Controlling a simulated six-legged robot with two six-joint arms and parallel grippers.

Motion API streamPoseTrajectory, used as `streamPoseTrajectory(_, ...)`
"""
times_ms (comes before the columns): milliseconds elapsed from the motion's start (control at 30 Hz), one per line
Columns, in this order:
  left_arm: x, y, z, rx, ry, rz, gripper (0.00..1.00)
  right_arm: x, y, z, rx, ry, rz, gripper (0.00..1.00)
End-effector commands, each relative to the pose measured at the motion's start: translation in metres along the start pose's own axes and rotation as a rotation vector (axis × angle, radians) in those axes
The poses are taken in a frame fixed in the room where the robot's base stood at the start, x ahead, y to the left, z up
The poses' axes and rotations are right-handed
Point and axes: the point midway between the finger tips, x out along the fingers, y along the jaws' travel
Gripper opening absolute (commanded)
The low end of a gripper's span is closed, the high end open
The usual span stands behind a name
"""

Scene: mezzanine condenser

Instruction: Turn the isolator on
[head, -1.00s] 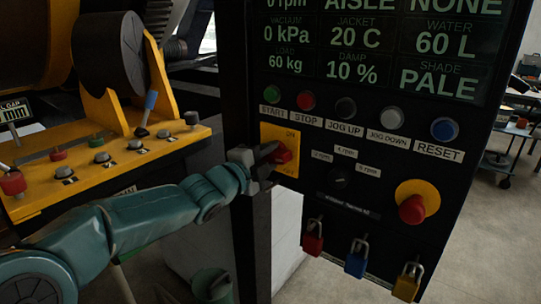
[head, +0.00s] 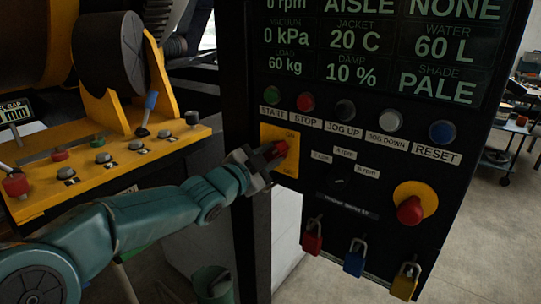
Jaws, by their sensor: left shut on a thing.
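The isolator is a red rotary handle (head: 281,149) on a yellow plate (head: 290,168) at the left side of the black control panel in the head view. My left gripper (head: 268,154) is shut on the red handle, its arm coming in from the left. The handle is tilted, with its right end raised toward the upper part of the plate. My right gripper is not in view.
Above the isolator is a row of START, STOP, JOG UP, JOG DOWN and RESET buttons (head: 441,132). A red emergency button (head: 410,209) is at lower right. Red, blue (head: 355,258) and yellow padlocks hang below. A yellow console (head: 105,160) stands at left.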

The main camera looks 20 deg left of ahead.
Motion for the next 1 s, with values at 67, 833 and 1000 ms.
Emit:
streamPoseTrajectory(67, 0.000, 0.002, 0.004, -0.010, -0.008, 0.005, 0.00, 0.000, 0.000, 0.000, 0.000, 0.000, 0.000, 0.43)
streamPoseTrajectory(833, -0.003, 0.001, 0.002, -0.010, -0.003, 0.002, 0.51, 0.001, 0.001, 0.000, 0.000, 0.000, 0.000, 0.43)
streamPoseTrajectory(1000, -0.028, 0.002, 0.003, -0.009, -0.002, -0.001, 0.51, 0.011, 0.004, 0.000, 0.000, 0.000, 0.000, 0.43)
